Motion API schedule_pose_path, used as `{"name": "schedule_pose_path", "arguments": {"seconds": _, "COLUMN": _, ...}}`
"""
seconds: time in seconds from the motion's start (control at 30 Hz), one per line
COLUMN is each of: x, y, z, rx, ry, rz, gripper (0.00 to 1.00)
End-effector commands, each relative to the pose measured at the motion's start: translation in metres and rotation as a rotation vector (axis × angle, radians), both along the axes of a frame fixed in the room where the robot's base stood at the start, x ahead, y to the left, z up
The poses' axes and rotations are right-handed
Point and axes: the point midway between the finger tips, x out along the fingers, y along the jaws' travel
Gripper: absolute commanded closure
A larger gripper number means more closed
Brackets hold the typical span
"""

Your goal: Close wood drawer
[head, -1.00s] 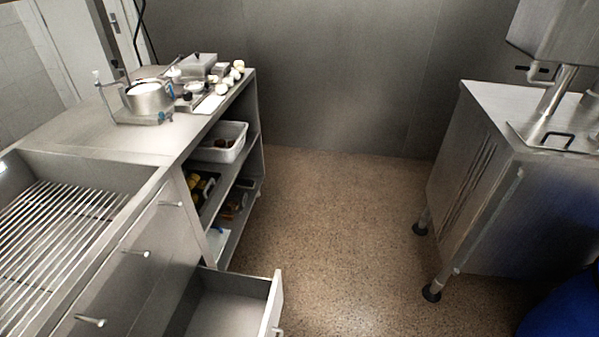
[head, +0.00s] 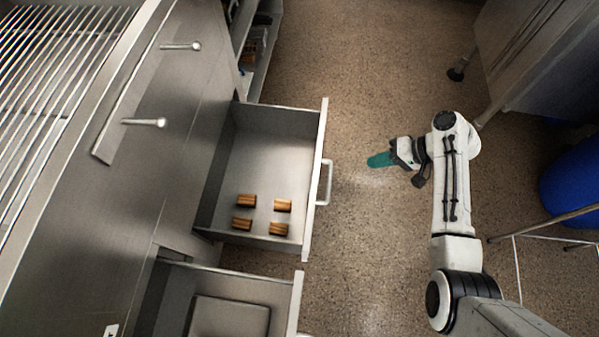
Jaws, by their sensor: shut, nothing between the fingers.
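A metal drawer (head: 262,150) stands pulled out of the steel counter, with several small brown wooden blocks (head: 283,205) lying in its lower part in the head view. Its front panel carries a light handle (head: 325,182) on the right side. A second drawer (head: 180,300) is also pulled out at the bottom, with a flat grey item inside; its lower part is cut off by the picture edge. My gripper (head: 379,160), with teal fingers, is shut and empty. It is to the right of the first drawer's handle, apart from it and pointing left.
The steel counter (head: 160,170) with knobs fills the left, with a barred grate (head: 60,50) on top. An open shelf (head: 262,50) is above the drawers. A metal cabinet (head: 535,60) and a blue bin (head: 575,185) stand at the right. The speckled floor between is clear.

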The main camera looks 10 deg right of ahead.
Motion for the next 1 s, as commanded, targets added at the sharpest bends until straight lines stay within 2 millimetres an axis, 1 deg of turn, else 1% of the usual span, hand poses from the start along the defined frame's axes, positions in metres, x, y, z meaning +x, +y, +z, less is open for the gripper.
{"name": "schedule_pose_path", "arguments": {"seconds": 0.03, "x": 0.004, "y": -0.006, "z": -0.004, "rx": 0.012, "ry": -0.001, "rz": -0.011, "gripper": 1.00}}
{"name": "schedule_pose_path", "arguments": {"seconds": 0.1, "x": 0.007, "y": -0.007, "z": -0.005, "rx": 0.024, "ry": 0.000, "rz": -0.015, "gripper": 1.00}}
{"name": "schedule_pose_path", "arguments": {"seconds": 0.17, "x": 0.009, "y": -0.005, "z": -0.006, "rx": 0.028, "ry": -0.001, "rz": -0.017, "gripper": 1.00}}
{"name": "schedule_pose_path", "arguments": {"seconds": 0.27, "x": 0.010, "y": 0.003, "z": -0.014, "rx": 0.028, "ry": 0.000, "rz": -0.014, "gripper": 1.00}}
{"name": "schedule_pose_path", "arguments": {"seconds": 0.73, "x": 0.030, "y": 0.065, "z": -0.075, "rx": 0.026, "ry": 0.000, "rz": -0.012, "gripper": 1.00}}
{"name": "schedule_pose_path", "arguments": {"seconds": 0.9, "x": 0.037, "y": 0.088, "z": -0.072, "rx": 0.026, "ry": -0.002, "rz": -0.012, "gripper": 1.00}}
{"name": "schedule_pose_path", "arguments": {"seconds": 1.0, "x": 0.040, "y": 0.096, "z": -0.071, "rx": 0.025, "ry": -0.003, "rz": -0.013, "gripper": 1.00}}
